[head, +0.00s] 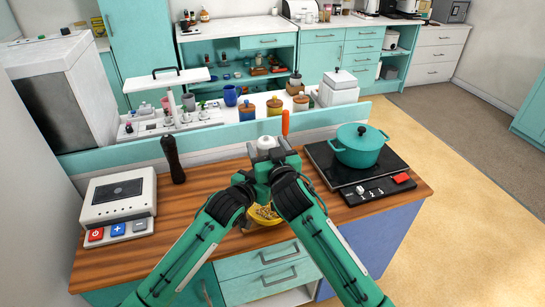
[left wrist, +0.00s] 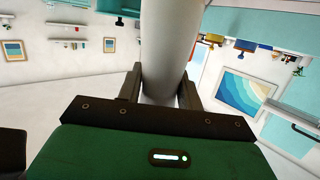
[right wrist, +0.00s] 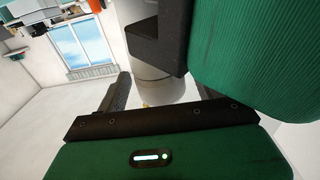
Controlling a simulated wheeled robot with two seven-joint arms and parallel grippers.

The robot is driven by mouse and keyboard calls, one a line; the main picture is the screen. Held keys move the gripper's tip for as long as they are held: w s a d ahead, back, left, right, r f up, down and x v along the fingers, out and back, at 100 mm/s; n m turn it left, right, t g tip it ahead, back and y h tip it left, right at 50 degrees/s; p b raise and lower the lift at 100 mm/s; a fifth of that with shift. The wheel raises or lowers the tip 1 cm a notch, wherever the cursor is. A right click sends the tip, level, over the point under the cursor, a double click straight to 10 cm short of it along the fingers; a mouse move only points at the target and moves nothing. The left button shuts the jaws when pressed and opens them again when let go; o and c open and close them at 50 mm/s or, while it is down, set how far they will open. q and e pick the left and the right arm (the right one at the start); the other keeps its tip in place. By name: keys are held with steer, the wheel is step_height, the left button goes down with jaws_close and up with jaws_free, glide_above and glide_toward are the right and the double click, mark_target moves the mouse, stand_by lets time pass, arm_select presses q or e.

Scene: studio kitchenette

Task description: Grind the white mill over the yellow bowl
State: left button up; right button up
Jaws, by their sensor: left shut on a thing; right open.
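The white mill (head: 266,143) is upright over the wooden counter, its top showing between my two grippers in the head view. My left gripper (left wrist: 162,88) is shut on the white mill (left wrist: 170,40), which stands between its fingers. My right gripper (head: 275,165) is open, close beside the left one. In the right wrist view the mill's pale body (right wrist: 150,84) shows near the right gripper's fingers, partly hidden by the left gripper. The yellow bowl (head: 262,219) holds yellowish pieces and sits on the counter below the grippers, partly hidden by my arms.
A dark mill (head: 172,161) stands at left on the counter (head: 175,207), near a white device with buttons (head: 118,198). A teal pot (head: 359,147) sits on the black cooktop (head: 322,158) at right. A raised teal ledge (head: 215,134) runs behind; an orange-handled item (head: 285,122) stands there.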

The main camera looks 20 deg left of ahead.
steer(key=v, duration=1.1)
steer(key=shift+s+d, duration=0.2)
steer(key=shift+d, duration=0.05)
